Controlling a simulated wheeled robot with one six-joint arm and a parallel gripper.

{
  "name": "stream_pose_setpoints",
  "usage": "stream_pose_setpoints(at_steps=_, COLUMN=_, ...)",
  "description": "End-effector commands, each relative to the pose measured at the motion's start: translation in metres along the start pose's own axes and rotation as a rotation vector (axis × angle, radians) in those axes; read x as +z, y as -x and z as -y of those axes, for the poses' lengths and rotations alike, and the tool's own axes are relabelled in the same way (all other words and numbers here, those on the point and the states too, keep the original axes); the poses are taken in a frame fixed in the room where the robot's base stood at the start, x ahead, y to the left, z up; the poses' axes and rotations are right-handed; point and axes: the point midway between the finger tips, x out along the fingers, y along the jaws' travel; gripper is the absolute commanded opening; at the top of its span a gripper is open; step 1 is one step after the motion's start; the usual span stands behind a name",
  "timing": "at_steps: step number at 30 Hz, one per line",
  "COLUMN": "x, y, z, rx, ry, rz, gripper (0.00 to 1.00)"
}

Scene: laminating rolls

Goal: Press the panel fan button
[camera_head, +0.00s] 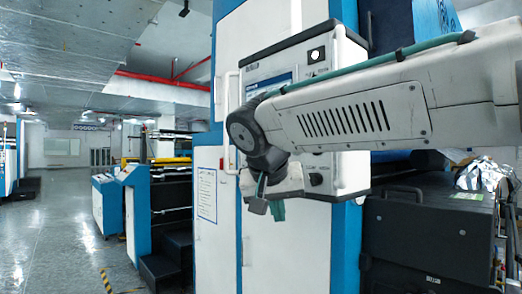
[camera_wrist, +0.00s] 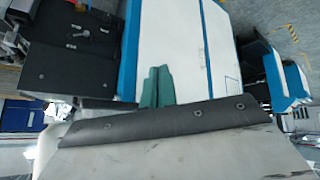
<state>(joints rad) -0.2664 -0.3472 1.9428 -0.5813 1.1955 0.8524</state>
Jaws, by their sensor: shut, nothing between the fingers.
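The control panel (camera_head: 340,60) is a white box with a grey face on the blue and white machine. My arm crosses in front of it and hides much of its face. A round white-centred control (camera_head: 315,55) shows at its upper right, and a dark knob (camera_head: 316,180) at its lower right. I cannot tell which control is the fan button. My gripper (camera_head: 266,208) hangs below the panel's lower left, in front of the white cabinet door. In the wrist view its green fingers (camera_wrist: 156,86) are together and empty, with the white cabinet front beyond them.
A black machine bed (camera_head: 430,235) stands at the right, close to the panel. A blue and white cabinet (camera_head: 122,205) and dark steps (camera_head: 165,268) stand to the left. The grey floor at the far left is open.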

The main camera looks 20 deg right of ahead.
Motion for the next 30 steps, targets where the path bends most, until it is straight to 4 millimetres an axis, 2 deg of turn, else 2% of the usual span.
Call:
stream_pose_setpoints(at_steps=1, x=-0.029, y=0.009, z=0.021, rx=0.001, ry=-0.049, rz=-0.064, gripper=0.00)
stream_pose_setpoints(at_steps=3, x=-0.064, y=0.024, z=0.043, rx=-0.004, ry=-0.130, rz=-0.152, gripper=0.00)
stream_pose_setpoints(at_steps=6, x=-0.104, y=0.044, z=0.072, rx=-0.024, ry=-0.234, rz=-0.260, gripper=0.00)
stream_pose_setpoints(at_steps=10, x=-0.136, y=0.065, z=0.100, rx=-0.057, ry=-0.334, rz=-0.357, gripper=0.00)
stream_pose_setpoints(at_steps=13, x=-0.149, y=0.074, z=0.111, rx=-0.074, ry=-0.378, rz=-0.397, gripper=0.00)
stream_pose_setpoints(at_steps=16, x=-0.153, y=0.078, z=0.115, rx=-0.082, ry=-0.396, rz=-0.412, gripper=0.00)
stream_pose_setpoints(at_steps=30, x=-0.158, y=0.073, z=0.108, rx=-0.081, ry=-0.399, rz=-0.412, gripper=0.00)
